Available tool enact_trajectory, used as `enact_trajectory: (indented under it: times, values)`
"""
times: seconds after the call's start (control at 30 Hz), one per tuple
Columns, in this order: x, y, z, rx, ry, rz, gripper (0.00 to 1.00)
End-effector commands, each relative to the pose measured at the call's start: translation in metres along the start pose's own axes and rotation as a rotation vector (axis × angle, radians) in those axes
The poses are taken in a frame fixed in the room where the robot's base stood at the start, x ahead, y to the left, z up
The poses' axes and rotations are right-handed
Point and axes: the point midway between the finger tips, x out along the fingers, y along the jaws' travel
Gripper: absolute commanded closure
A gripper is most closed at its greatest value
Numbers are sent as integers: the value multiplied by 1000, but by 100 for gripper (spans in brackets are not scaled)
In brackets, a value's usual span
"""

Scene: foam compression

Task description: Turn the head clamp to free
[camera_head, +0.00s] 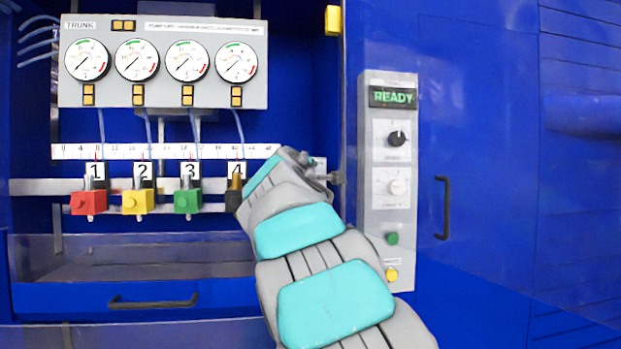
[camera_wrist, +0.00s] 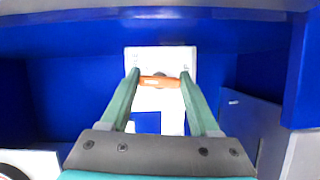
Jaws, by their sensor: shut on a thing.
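The head clamp's orange-brown handle (camera_wrist: 159,82) lies crosswise in the wrist view, in front of a white plate (camera_wrist: 176,59). My gripper (camera_wrist: 160,80) has its two green fingers on either end of this handle and is shut on it. In the head view my arm reaches up to the blue cabinet, and my wrist hides most of the clamp. Part of a light plate (camera_head: 320,166) shows just right of my wrist. Any marking for the clamp's positions is hidden or too small to read.
A panel with several gauges (camera_head: 162,60) hangs at upper left. Red (camera_head: 88,203), yellow (camera_head: 137,202), green (camera_head: 187,202) and black (camera_head: 233,200) blocks sit under labels on a rail. A control panel (camera_head: 376,230) reading READY stands close right of my arm. A black door handle (camera_head: 443,208) is farther right.

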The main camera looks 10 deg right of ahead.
Motion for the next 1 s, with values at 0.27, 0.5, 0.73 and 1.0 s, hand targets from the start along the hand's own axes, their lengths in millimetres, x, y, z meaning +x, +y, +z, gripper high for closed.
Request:
enact_trajectory:
  times: [0.27, 0.5, 0.73, 1.0]
  values:
    - [2, -2, 0, 244, 0, -103, 93]
    - [1, -1, 1, 428, -2, -181, 93]
    - [1, -2, 0, 552, -3, -233, 93]
    - [2, -3, 1, 627, -5, -266, 93]
